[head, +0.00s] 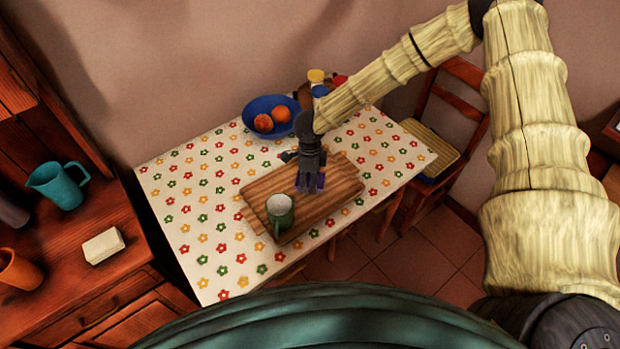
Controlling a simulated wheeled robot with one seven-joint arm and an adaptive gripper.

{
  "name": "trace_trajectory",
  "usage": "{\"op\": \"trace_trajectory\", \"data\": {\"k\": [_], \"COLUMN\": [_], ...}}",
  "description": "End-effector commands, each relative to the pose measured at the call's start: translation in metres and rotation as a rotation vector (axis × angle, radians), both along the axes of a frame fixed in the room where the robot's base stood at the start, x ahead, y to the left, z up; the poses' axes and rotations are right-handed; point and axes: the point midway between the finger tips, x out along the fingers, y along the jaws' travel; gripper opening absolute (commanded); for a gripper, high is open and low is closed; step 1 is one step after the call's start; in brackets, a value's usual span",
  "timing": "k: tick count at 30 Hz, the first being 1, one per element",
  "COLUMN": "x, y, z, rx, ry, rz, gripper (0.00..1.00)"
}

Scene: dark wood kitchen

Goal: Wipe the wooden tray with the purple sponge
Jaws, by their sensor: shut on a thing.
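The wooden tray (340,184) lies on the table with a flowered cloth, its long side running from lower left to upper right. My gripper (311,184) points down over the middle of the tray. It is shut on the purple sponge (320,182), of which only small purple parts show beside the dark fingers. I cannot tell whether the sponge touches the tray. A green mug (280,215) with a pale inside stands at the tray's front left part, close to my gripper.
A blue bowl (251,108) with orange fruit stands behind the tray. Bottles or jars with yellow and red tops (316,76) stand at the back, partly hidden by my arm. A wooden chair (450,125) is at right. The cloth (200,230) left of the tray is clear.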

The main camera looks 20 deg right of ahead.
Motion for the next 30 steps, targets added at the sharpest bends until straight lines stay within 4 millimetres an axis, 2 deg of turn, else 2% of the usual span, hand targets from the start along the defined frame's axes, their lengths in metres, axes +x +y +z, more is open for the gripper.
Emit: {"op": "trace_trajectory", "data": {"k": [30], "x": [0.0], "y": [0.0], "z": [-0.011], "rx": [0.0], "ry": [-0.001], "rz": [0.0], "gripper": [0.33]}}
